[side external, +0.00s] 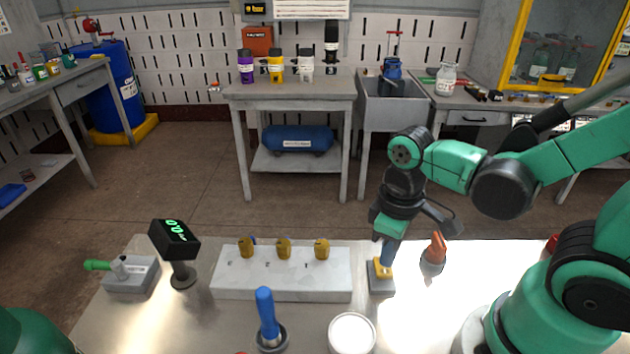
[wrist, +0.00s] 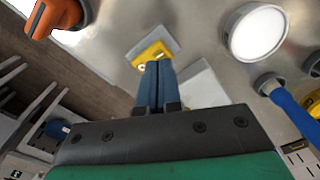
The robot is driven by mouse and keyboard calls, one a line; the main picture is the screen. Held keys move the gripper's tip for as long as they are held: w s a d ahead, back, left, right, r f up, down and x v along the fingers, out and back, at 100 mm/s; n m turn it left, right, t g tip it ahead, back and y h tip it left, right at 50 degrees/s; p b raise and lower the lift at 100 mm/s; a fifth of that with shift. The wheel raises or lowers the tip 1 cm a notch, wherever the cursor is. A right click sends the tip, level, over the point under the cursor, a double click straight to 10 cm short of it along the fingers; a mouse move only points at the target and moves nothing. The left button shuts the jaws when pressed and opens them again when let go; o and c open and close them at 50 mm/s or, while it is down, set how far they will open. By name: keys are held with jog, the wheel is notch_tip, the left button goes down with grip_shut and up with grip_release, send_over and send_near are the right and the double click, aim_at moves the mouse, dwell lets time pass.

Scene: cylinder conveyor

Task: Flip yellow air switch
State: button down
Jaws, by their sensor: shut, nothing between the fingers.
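The yellow air switch (side external: 381,269) is a small yellow part on a grey block, right of the white block with the knobs. It also shows in the wrist view (wrist: 152,53), just beyond my fingertips. My gripper (side external: 387,262) is shut and empty, with its blue fingers pointing down at the switch. In the wrist view the closed fingers (wrist: 153,66) overlap the near edge of the yellow part. I cannot tell whether they touch it. The fingers hide part of the switch.
A white block (side external: 283,287) with 3 brass knobs stands left of the switch. An orange-handled device (side external: 433,255) stands close on the right. A blue-handled lever (side external: 267,316), a white round disc (side external: 352,334), a digital display (side external: 174,240) and a green-handled valve (side external: 130,273) share the table.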

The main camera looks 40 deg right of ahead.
aim_at(385, 271)
dwell(0.3)
notch_tip(385, 271, up, 7)
dwell(0.8)
jog(key=w+r+m+t, duration=0.1)
jog(key=w+m+t, duration=0.2)
jog(key=w+t, duration=0.3)
jog(key=shift+d+r+t, duration=0.15)
jog(key=shift+d+t, duration=0.25)
jog(key=shift+t, duration=0.2)
